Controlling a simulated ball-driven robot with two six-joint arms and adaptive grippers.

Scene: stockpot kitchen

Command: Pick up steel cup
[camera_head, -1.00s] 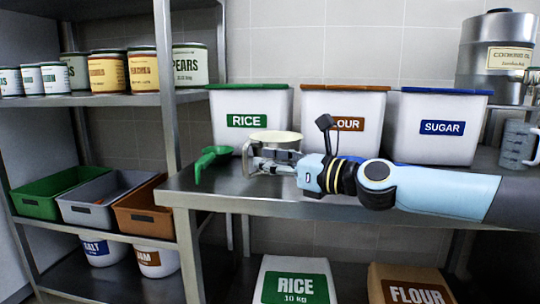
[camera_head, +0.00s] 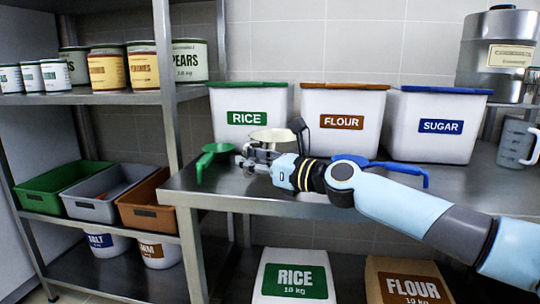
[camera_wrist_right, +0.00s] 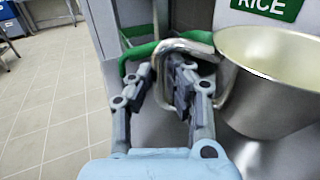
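The steel cup (camera_head: 273,135), a pale metal cup with a wide rim, is upright on the steel counter in front of the rice bin. In the right wrist view the cup (camera_wrist_right: 268,85) is at the right, with its loop handle (camera_wrist_right: 180,44) toward my gripper. My right gripper (camera_head: 250,160) is at the cup's handle. In the wrist view its fingers (camera_wrist_right: 162,88) angle inward around the handle's outer bar, and I cannot tell whether they press on it. My left gripper is not in view.
A green scoop (camera_head: 212,155) lies close left of the gripper. A blue tool (camera_head: 400,167) lies behind my right arm. Rice (camera_head: 228,100), flour (camera_head: 318,100) and sugar (camera_head: 420,145) bins line the back. A measuring jug (camera_head: 515,145) stands at the right.

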